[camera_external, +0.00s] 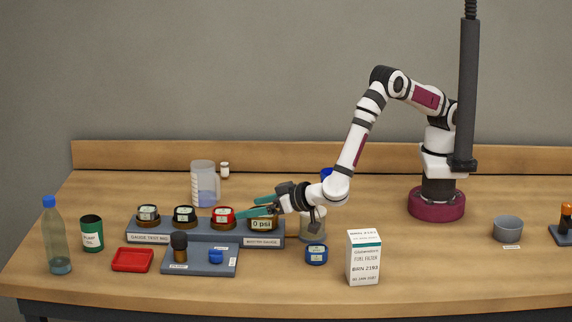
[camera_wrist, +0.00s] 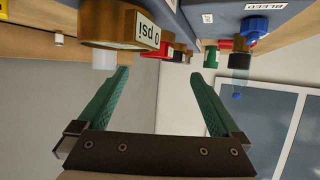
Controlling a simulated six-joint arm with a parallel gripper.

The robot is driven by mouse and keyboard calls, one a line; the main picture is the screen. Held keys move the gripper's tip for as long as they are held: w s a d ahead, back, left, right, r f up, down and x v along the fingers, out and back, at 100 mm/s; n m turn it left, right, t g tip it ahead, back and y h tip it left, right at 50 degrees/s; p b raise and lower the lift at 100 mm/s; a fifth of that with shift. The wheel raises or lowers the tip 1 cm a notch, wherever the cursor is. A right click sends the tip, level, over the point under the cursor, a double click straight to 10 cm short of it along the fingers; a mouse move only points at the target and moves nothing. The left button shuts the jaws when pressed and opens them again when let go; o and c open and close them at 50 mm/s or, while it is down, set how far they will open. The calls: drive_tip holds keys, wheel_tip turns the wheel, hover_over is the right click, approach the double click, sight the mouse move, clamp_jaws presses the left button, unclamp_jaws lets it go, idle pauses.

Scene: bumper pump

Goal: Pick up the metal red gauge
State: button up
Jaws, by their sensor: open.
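The red gauge (camera_external: 223,214) stands upright on the grey gauge test rig (camera_external: 190,233), third from the left in its row, with a pale dial and a red rim. My gripper (camera_external: 241,206) is open and empty, its green fingers lying nearly level and pointing left. They are just right of the red gauge, around the top of the larger 0 psi gauge (camera_external: 263,222) in the outside view. I cannot tell whether they touch anything. In the wrist view my gripper (camera_wrist: 163,78) has its fingers spread, beside the 0 psi gauge (camera_wrist: 115,24).
Two other gauges (camera_external: 148,213) (camera_external: 184,214) stand left of the red one. A bleed panel (camera_external: 200,261) with a dark knob lies in front, beside a red tray (camera_external: 131,260). A measuring jug (camera_external: 204,184) stands behind. A filter box (camera_external: 363,258) stands front right.

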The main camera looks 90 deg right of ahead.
sight(224, 210)
drive_tip(key=x, duration=1.1)
drive_tip(key=shift+s+d+r, duration=0.1)
drive_tip(key=shift+s+d, duration=0.05)
drive_tip(key=shift+d, duration=0.2)
drive_tip(key=c, duration=1.6)
